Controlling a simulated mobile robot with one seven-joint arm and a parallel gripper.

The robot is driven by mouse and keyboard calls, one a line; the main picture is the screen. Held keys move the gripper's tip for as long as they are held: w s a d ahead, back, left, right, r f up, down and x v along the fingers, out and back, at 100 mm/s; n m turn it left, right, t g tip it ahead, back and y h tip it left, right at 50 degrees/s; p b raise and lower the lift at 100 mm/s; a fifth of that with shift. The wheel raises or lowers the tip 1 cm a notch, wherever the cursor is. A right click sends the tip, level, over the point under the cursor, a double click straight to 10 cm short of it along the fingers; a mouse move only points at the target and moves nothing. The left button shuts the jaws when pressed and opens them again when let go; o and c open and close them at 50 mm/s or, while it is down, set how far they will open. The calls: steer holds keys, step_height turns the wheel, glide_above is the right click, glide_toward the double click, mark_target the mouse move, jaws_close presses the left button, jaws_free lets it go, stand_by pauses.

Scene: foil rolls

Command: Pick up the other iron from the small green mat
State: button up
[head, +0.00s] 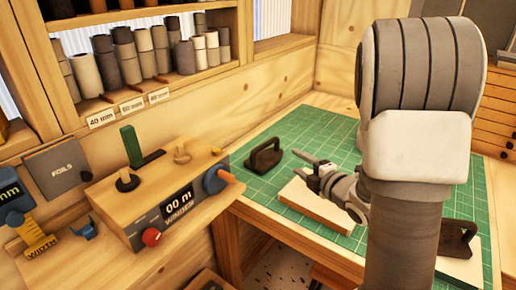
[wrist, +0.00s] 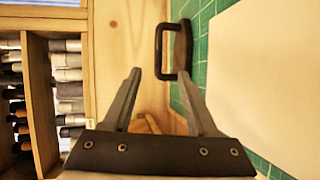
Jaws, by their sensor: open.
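A dark iron (head: 265,156) with a loop handle stands near the left edge of the green mat (head: 310,130). It also shows in the wrist view (wrist: 182,48), beyond my fingertips and in line with the right finger. A second, dark brown iron (head: 456,238) stands at the lower right on a pale board, partly cut off by my arm. My gripper (head: 302,164) is open and empty, to the right of the first iron and apart from it. Both fingers (wrist: 158,82) show in the wrist view with nothing between them. I see one large gridded green mat, no separate small one.
A pale board (head: 318,208) lies on the mat below my gripper. A wooden winder box (head: 165,200) with knobs stands at the left. Shelves of rolls (head: 150,52) line the back wall. Wooden drawers (head: 492,110) stand at the right. My arm hides part of the mat.

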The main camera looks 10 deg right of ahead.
mark_target(267, 144)
steer(key=shift+w+a+f+n+y, duration=0.1)
steer(key=shift+a+f+n+y, duration=0.1)
steer(key=shift+f+n+y, duration=0.2)
steer(key=p+x, duration=0.1)
steer(key=x, duration=1.6)
steer(key=shift+a+p, duration=0.25)
steer(key=shift+p, duration=0.1)
steer(key=shift+r, duration=0.1)
jaws_close()
steer(key=shift+w+r, duration=0.1)
steer(key=shift+r, duration=0.15)
